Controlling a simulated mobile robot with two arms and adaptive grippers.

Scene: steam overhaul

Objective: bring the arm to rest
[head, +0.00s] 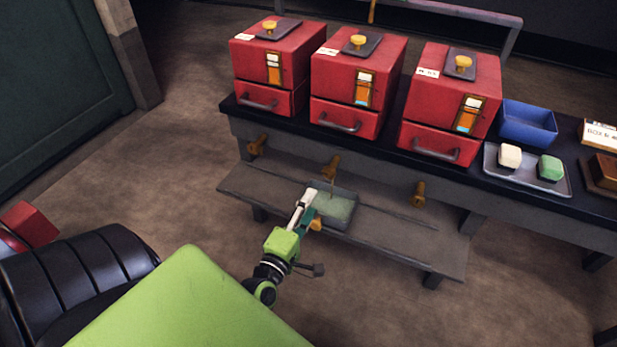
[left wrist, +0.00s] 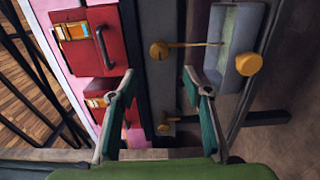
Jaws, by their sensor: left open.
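My left arm reaches in from the lower middle of the head view, over the floor in front of the bench. Its gripper (head: 311,208) is in front of the grey tray (head: 345,222) on the low shelf and overlaps its left edge in the picture. In the left wrist view the two teal-lined fingers (left wrist: 159,84) stand wide apart with nothing between them. The tray (left wrist: 245,50) shows beyond them at upper right. Whether a finger touches the tray, I cannot tell. My right gripper is not in view.
Three red boxes (head: 357,80) with drawers stand on the bench. Brass taps (head: 331,166) stick out below; a thin line runs from the middle one to the tray. A blue bin (head: 528,123) and a tray with two blocks (head: 508,178) are at right. Floor in front is clear.

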